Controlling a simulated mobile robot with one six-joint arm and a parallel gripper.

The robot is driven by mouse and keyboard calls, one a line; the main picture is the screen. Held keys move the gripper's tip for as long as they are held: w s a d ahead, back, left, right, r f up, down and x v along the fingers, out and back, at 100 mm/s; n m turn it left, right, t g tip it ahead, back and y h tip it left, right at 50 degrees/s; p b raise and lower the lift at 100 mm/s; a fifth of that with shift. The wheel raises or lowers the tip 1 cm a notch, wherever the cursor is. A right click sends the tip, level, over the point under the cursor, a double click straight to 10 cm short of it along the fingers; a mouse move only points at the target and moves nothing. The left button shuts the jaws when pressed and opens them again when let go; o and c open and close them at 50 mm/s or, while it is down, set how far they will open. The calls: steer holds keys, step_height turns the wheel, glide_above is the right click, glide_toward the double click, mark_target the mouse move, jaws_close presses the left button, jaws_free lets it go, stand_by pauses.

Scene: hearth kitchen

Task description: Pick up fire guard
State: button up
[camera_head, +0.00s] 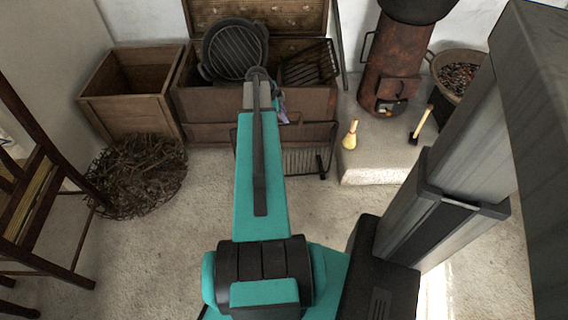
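A dark wire panel with thin upright bars, which looks like the fire guard (304,162), stands on the floor against the front of the wooden chest. My teal arm covers its left part. My arm reaches out from the bottom of the view toward the chest. My gripper is mostly hidden behind the arm's far end; a small pale part (281,107) shows just right of it, above the wire panel. I cannot tell whether my gripper is open or shut, or whether it touches the panel.
The open chest (315,103) holds a round ribbed pan (233,52) and a black rack (309,64). A wooden crate (125,108) and a twig pile (137,177) lie left. A chair (40,190) stands far left.

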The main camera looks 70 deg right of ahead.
jaws_close()
steer(key=shift+r, duration=0.15)
